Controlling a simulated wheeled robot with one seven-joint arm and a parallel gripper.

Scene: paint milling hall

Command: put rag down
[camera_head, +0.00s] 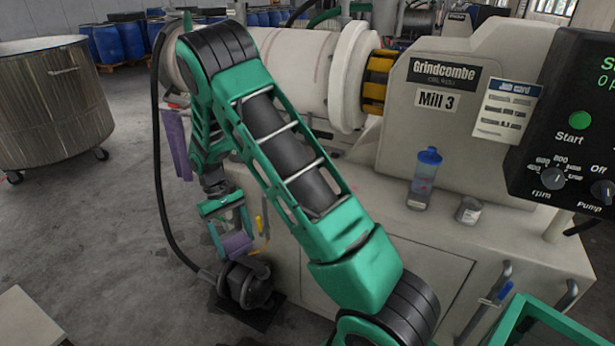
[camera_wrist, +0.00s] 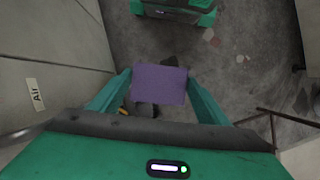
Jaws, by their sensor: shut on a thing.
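A purple rag (camera_head: 237,244) is held in my gripper (camera_head: 228,222), low beside the left end of the mill's base. In the wrist view the rag (camera_wrist: 160,84) spans the gap between the two green fingers of my gripper (camera_wrist: 158,80), both pressed to its sides. Part of the rag is hidden behind the fingers in the head view. Below it is a dark pump-like unit (camera_head: 249,283) on the floor. I cannot tell whether the rag touches it.
Another purple strip (camera_head: 176,145) hangs at the mill's left end. A blue-capped bottle (camera_head: 424,178) and a small can (camera_head: 468,210) stand on the mill base. A large metal vat (camera_head: 55,105) stands left. A black hose (camera_head: 156,180) runs close by. Floor between is clear.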

